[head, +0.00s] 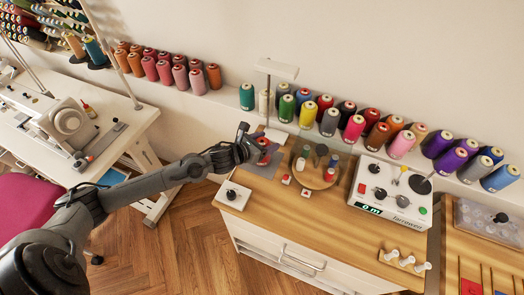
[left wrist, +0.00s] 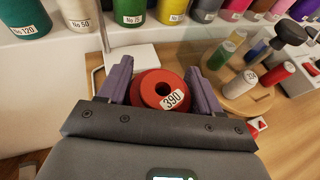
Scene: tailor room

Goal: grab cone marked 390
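The red cone marked 390 (left wrist: 160,90) shows in the left wrist view, its label facing me and its top hole visible. My left gripper (left wrist: 158,76) has its two purple fingers on either side of this cone, close to its edges. I cannot tell whether they press on it. In the head view my left gripper (head: 261,148) is over the left end of the wooden table (head: 330,208), in front of the white stand. The cone is mostly hidden there by the gripper. My right gripper is in neither view.
A row of thread cones (head: 329,121) stands on the ledge behind. A round wooden tray (head: 318,179) with small spools is right of the gripper. A white machine (head: 390,193) stands farther right. A small white switch box (head: 233,194) is near the table's front left.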

